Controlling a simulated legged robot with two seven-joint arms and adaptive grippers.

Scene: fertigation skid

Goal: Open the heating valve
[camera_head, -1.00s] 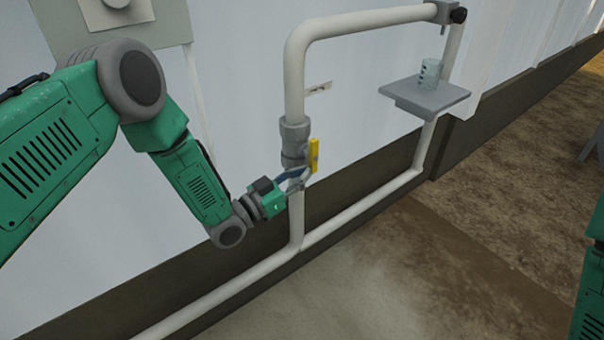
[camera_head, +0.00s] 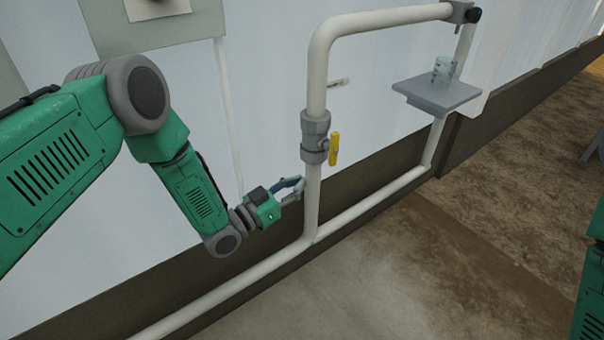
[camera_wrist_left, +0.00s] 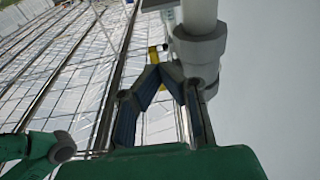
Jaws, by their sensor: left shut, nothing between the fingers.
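The heating valve is a grey body (camera_head: 315,137) on a white vertical pipe, with a yellow handle (camera_head: 334,149) on its right side. The handle stands roughly upright, near parallel to the pipe. My left gripper (camera_head: 300,188) is shut and empty, below and left of the handle, beside the pipe and apart from the handle. In the left wrist view, the shut fingers (camera_wrist_left: 158,72) are in front of the grey valve body (camera_wrist_left: 200,50), and a bit of yellow handle (camera_wrist_left: 160,48) shows past the fingertips. My right gripper is out of view; only part of my right arm shows at the right edge.
A white pipe (camera_head: 375,205) runs low along the wall. A small grey shelf (camera_head: 436,95) with a clear beaker (camera_head: 442,70) stands to the right. A small label (camera_head: 338,84) is on the wall above the valve. The floor in front is clear.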

